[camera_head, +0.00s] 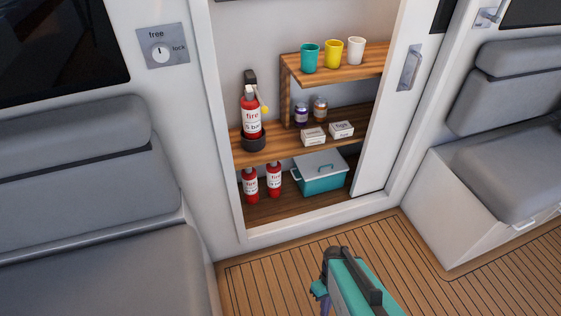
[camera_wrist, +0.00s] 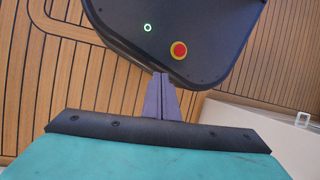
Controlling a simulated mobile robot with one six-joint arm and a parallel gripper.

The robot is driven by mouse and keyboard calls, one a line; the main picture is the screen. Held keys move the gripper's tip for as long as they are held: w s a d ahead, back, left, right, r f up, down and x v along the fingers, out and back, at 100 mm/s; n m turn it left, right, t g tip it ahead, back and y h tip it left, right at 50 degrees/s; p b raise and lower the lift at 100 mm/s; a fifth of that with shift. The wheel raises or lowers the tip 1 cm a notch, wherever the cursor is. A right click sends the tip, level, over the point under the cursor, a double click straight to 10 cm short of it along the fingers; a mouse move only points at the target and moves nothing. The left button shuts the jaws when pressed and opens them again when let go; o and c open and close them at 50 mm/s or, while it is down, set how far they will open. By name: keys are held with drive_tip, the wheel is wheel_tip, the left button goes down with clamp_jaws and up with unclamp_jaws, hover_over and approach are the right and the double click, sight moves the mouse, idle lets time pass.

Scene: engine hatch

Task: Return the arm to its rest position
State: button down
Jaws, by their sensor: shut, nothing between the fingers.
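In the head view my arm, teal and black, shows at the bottom, right of centre, over the wooden floor (camera_head: 270,287). In the wrist view my gripper (camera_wrist: 161,76) is shut, its two grey fingers together with nothing between them. Its tips point at my own dark body, which carries a green ring light and a red button on a yellow base. The fingertips overlap the edge of that body in the picture; I cannot tell whether they touch it.
An open locker ahead has wooden shelves (camera_head: 272,150) with cups, small boxes, jars, fire extinguishers (camera_head: 251,118) and a teal cooler (camera_head: 320,175). Grey seats (camera_head: 85,230) stand left, and another seat (camera_head: 510,165) right. A free/lock dial (camera_head: 161,51) is on the left wall.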

drive_tip(key=m, duration=0.1)
drive_tip(key=s+m, duration=0.1)
drive_tip(key=m, duration=0.1)
drive_tip(key=d+r+m, duration=0.1)
drive_tip(key=m, duration=0.1)
drive_tip(key=shift+s+g+h, duration=0.3)
drive_tip(key=shift+s, duration=0.05)
idle(1.3)
